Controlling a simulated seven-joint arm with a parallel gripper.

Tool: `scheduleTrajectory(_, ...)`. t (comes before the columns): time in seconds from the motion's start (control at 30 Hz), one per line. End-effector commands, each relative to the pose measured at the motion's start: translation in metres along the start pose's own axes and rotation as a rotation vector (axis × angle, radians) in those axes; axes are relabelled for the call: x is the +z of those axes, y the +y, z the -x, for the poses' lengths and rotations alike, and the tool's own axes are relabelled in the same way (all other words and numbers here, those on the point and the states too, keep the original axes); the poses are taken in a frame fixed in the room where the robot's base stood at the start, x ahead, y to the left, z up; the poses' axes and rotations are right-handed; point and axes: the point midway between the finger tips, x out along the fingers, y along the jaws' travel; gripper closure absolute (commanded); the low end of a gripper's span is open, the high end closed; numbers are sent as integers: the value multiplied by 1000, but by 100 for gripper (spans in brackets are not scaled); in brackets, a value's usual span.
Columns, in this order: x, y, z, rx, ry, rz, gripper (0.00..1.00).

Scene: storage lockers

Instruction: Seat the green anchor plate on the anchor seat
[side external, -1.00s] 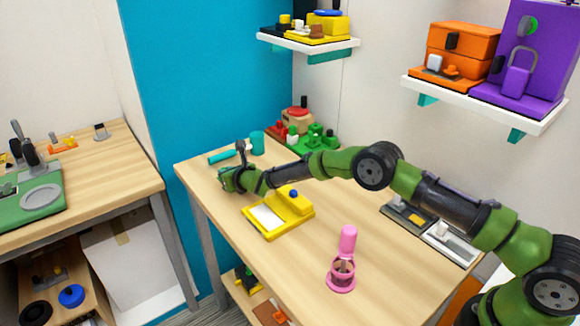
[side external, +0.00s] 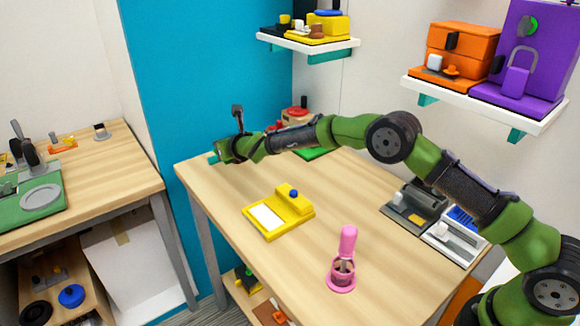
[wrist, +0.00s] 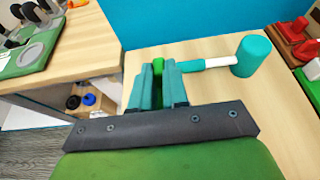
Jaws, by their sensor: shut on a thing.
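My gripper (side external: 215,156) is over the far left part of the wooden table. In the wrist view its teal fingers (wrist: 158,88) are close together, with a small bright green piece (wrist: 158,66) between the tips. That piece seems to be the green anchor plate, but its shape is mostly hidden by the fingers. A teal mallet (wrist: 250,55) with a white band lies just beyond the fingertips, and its handle runs behind them. I cannot clearly make out the anchor seat. A green board (wrist: 312,88) is partly visible at the right edge of the wrist view.
A yellow device (side external: 280,211) and a pink upright tool on a stand (side external: 345,258) stand on the table. Grey (side external: 408,212) and white (side external: 455,240) boards lie by the right edge. A red block (wrist: 292,30) is at the back. The table's left edge is close to my gripper.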

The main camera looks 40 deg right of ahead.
Motion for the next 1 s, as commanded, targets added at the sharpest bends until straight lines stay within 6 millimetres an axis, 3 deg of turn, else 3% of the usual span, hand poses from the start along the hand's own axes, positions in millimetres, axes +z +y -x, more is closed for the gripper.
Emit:
scheduleTrajectory(0.5,2,0,1,0,-1,0,100)
scheduleTrajectory(0.73,16,-22,5,-26,-1,-11,100)
scheduleTrajectory(1.0,-10,-40,36,-53,3,-19,100)
